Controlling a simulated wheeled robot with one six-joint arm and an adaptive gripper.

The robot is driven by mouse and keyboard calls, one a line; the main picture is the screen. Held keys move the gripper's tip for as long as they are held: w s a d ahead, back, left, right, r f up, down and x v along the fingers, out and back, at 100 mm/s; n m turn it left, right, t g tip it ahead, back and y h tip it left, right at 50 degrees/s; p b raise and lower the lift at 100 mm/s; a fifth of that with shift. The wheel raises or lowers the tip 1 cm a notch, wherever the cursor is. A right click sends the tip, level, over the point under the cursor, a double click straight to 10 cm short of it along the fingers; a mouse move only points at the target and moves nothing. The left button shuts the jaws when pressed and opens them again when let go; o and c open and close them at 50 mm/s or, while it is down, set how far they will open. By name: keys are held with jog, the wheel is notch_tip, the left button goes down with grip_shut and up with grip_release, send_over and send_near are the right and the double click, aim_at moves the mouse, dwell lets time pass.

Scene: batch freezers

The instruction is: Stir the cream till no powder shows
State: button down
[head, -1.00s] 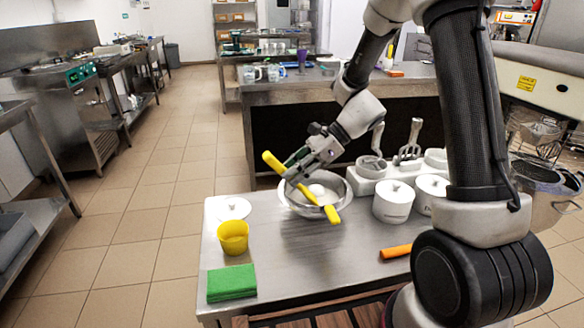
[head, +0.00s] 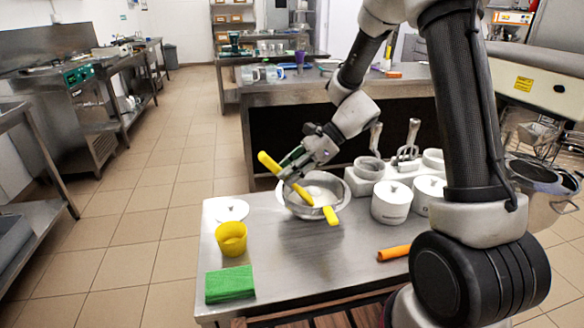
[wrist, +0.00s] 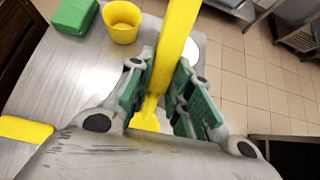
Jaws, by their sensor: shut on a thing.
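A round metal bowl (head: 342,199) stands on the steel worktable (head: 290,255). Pale contents (head: 325,190) show inside it, partly hidden by my gripper and the yellow tool; I cannot make out powder. My gripper (head: 288,170) is over the bowl's left part, shut on a long yellow tool (head: 267,161). The tool slants down to the right into the bowl. In the wrist view, the yellow tool (wrist: 174,45) runs between the green finger pads. A second yellow piece, like a handle end (head: 331,216), shows at the bowl's front right rim and at left in the wrist view (wrist: 25,130).
Left of the bowl are a white disc (head: 232,210), a yellow cup (head: 231,238) and a green block (head: 230,284). White lidded tubs (head: 391,204) and a white rack with utensils (head: 372,168) stand at right. An orange handle (head: 394,252) lies in front. The table's front middle is clear.

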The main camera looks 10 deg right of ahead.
jog(key=d, duration=0.3)
jog(key=shift+s+d, duration=0.15)
jog(key=shift+d, duration=0.05)
jog(key=shift+w+d, duration=0.2)
jog(key=shift+w, duration=0.15)
jog(key=a, duration=0.4)
jog(key=shift+w, duration=0.25)
jog(key=s+d, duration=0.2)
jog(key=shift+d, duration=0.3)
jog(key=w, duration=0.1)
jog(key=w+d, duration=0.1)
jog(key=w, duration=0.1)
jog(key=shift+w+d, duration=0.1)
jog(key=shift+w, duration=0.1)
jog(key=s+a, duration=0.1)
jog(key=s, duration=0.2)
jog(key=shift+a, duration=0.35)
jog(key=shift+w+a, duration=0.1)
jog(key=shift+w, duration=0.45)
jog(key=shift+w+r, duration=0.15)
jog(key=shift+w, duration=0.2)
jog(key=shift+s+r, duration=0.1)
jog(key=shift+r, duration=2.2)
